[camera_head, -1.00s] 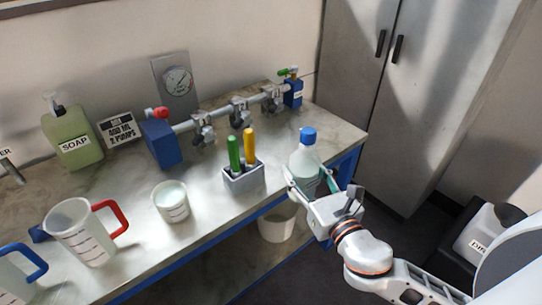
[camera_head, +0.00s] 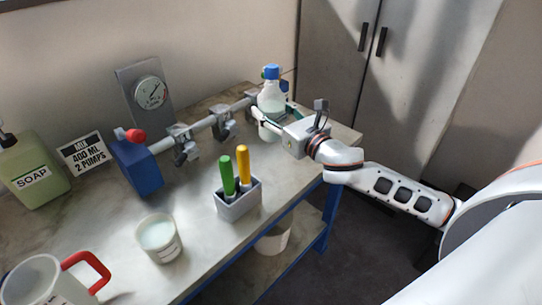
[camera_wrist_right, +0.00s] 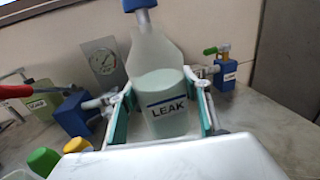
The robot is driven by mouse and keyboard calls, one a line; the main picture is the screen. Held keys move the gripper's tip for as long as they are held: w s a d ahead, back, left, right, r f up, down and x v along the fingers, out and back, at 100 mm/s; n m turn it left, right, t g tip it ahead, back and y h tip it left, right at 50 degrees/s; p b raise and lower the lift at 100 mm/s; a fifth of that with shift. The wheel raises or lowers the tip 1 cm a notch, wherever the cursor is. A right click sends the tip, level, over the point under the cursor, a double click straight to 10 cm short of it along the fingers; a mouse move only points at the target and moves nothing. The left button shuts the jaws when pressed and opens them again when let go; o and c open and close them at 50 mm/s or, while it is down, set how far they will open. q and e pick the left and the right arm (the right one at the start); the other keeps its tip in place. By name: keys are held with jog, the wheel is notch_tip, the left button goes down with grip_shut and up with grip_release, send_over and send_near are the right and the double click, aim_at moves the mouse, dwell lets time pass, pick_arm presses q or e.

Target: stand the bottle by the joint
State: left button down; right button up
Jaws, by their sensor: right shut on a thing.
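The bottle (camera_head: 271,96) is clear with a blue cap and pale liquid inside; the right wrist view shows its "LEAK" label (camera_wrist_right: 169,108). My right gripper (camera_head: 268,122) is shut around its lower body, one finger on each side. The bottle is near upright at the bench's far right, in front of the pipe's right end. I cannot tell whether its base touches the bench. A grey pipe (camera_head: 203,125) runs along the back, with clamped joints at left (camera_head: 184,150) and middle (camera_head: 226,125). The bottle hides the right part of the pipe. My left gripper is not in view.
A grey holder (camera_head: 240,202) with green and yellow markers stands near the bench's front edge. A white cup (camera_head: 161,241), a red-handled jug (camera_head: 45,285) and a soap bottle (camera_head: 30,170) are at left. A blue valve block (camera_head: 137,168) ends the pipe.

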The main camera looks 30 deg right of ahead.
aim_at(272, 137)
notch_tip(272, 137, down, 9)
jog(key=shift+b, duration=1.1)
jog(key=shift+f+b, duration=0.7)
jog(key=shift+f, duration=1.7)
jog(key=shift+f, duration=0.1)
jog(key=shift+f, duration=0.1)
jog(key=o, duration=1.4)
jog(key=shift+o, duration=0.2)
jog(key=s, duration=0.3)
jog(key=s+d, duration=0.1)
jog(key=s, duration=0.2)
jog(key=s+b, duration=0.1)
jog(key=s, duration=0.3)
jog(key=shift+s+d, duration=0.1)
jog(key=shift+d, duration=0.05)
jog(key=shift+s+d, duration=0.15)
jog(key=shift+s, duration=0.65)
